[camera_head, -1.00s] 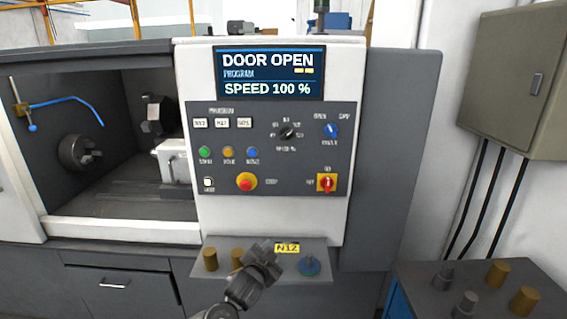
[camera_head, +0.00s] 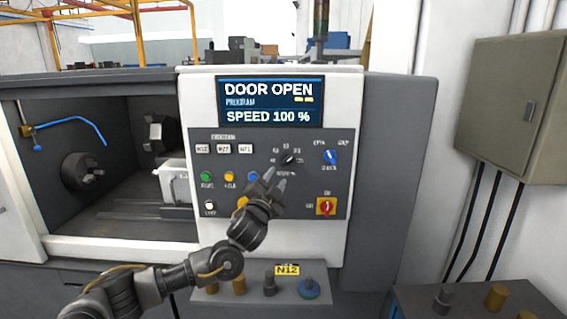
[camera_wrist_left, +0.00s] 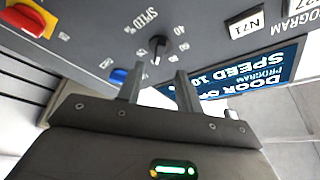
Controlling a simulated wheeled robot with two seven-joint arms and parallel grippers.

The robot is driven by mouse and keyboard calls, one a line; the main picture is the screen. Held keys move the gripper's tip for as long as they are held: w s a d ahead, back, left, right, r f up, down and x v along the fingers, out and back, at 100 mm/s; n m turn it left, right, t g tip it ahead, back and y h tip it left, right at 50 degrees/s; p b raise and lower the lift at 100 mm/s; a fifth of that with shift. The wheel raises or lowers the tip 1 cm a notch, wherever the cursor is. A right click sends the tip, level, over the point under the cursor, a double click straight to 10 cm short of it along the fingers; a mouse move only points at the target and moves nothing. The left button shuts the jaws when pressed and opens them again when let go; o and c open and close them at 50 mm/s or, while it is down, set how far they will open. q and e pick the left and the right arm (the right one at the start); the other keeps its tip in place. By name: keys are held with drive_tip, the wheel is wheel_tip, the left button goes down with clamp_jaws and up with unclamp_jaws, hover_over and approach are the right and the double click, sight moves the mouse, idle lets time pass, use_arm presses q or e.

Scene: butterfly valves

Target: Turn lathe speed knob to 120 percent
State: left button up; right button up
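The black speed knob (camera_head: 289,159) sits on the dark control panel of the lathe, ringed by white numbers. It also shows in the left wrist view (camera_wrist_left: 159,45), just beyond my fingertips. The display (camera_head: 270,102) reads DOOR OPEN and SPEED 100 %. My left gripper (camera_head: 274,178) is just below the knob in the head view. In the wrist view its two fingers (camera_wrist_left: 160,70) are spread apart with nothing between them, and the knob lies ahead of the gap. My right gripper is not in view.
A blue knob (camera_head: 331,157) is right of the speed knob, and a red-and-yellow switch (camera_head: 326,207) is below it. A shelf with plugs (camera_head: 258,288) juts out below.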

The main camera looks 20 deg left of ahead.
sight(285, 163)
use_arm(q)
drive_tip(key=p+x, duration=0.2)
drive_tip(key=x, duration=0.4)
drive_tip(key=shift+w+d+r, duration=0.15)
drive_tip(key=shift+w, duration=0.05)
drive_tip(key=shift+w+p, duration=0.35)
drive_tip(key=shift+w, duration=0.1)
drive_tip(key=shift+c, duration=0.2)
clamp_jaws()
